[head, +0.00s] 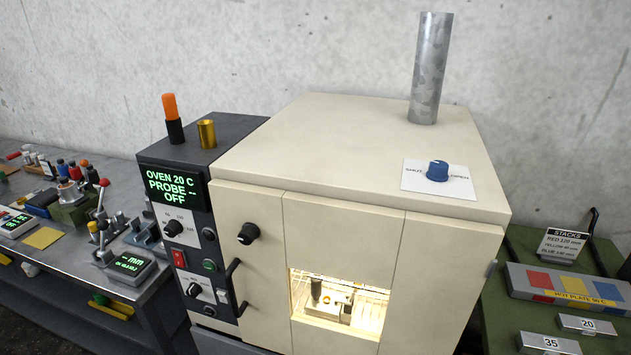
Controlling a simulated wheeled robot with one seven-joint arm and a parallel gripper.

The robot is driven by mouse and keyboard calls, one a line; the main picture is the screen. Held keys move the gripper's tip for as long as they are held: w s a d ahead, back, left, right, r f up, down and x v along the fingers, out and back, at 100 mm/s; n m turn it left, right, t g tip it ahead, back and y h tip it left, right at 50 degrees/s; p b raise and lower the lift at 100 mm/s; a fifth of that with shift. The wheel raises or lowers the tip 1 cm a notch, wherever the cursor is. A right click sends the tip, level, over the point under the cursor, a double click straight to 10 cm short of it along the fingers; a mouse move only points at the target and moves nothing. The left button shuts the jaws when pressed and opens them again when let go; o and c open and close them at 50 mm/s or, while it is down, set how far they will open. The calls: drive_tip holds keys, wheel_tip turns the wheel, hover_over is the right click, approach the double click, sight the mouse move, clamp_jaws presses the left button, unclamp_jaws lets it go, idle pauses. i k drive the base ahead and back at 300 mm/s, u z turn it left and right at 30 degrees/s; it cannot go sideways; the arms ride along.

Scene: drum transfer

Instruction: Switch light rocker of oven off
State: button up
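The oven (355,200) is a large cream cabinet in the middle of the head view. Its window (340,305) glows warm yellow, so the light inside is on. A dark control panel (190,320) runs down its left front. The panel has a red rocker (179,258) at its left and a small pale rocker-like part (223,296) low at the right. The labels are too small to read, so I cannot tell which is the light rocker. The display (173,190) reads OVEN 20 C, PROBE --, OFF. My gripper is not in view.
The panel also has knobs (173,228) and a green button (209,266). A black door handle (235,288) sticks out beside the panel. A bench with instruments (75,262) stands left; a green table (540,250) stands right. A metal pipe (430,70) rises from the oven top.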

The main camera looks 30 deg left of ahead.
sight(223, 298)
drive_tip(key=u, duration=2)
drive_tip(key=k, duration=0.2)
drive_tip(key=u, duration=0.05)
drive_tip(key=i, duration=0.65)
drive_tip(key=z, duration=0.05)
